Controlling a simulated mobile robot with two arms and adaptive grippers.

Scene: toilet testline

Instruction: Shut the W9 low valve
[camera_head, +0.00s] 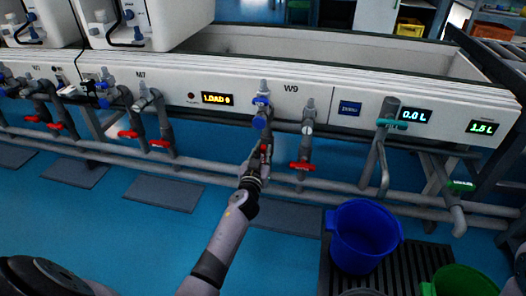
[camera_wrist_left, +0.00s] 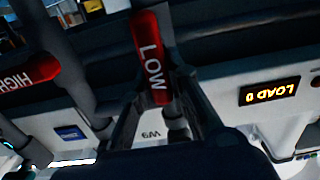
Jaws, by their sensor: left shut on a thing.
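The red W9 low valve handle (camera_wrist_left: 151,62), marked "LOW", lies between the fingers of my left gripper (camera_wrist_left: 158,100) in the left wrist view. In the head view my left gripper (camera_head: 258,160) reaches up to the pipe under the W9 label (camera_head: 291,88) and hides most of this handle. The gripper is shut on the handle. The red high valve handle (camera_wrist_left: 28,72), marked "HIGH", is left of it in the wrist view. In the head view the high handle (camera_head: 302,166) lies crosswise on the pipe to the right. My right gripper is not in view.
A blue bucket (camera_head: 363,235) stands on a dark grate to the right, with a green bucket (camera_head: 462,281) nearby. Grey horizontal pipes (camera_head: 330,184) run below the valves. Other red handles (camera_head: 161,143) sit left under M7. A "LOAD 0" display (camera_wrist_left: 270,91) is beside the valve.

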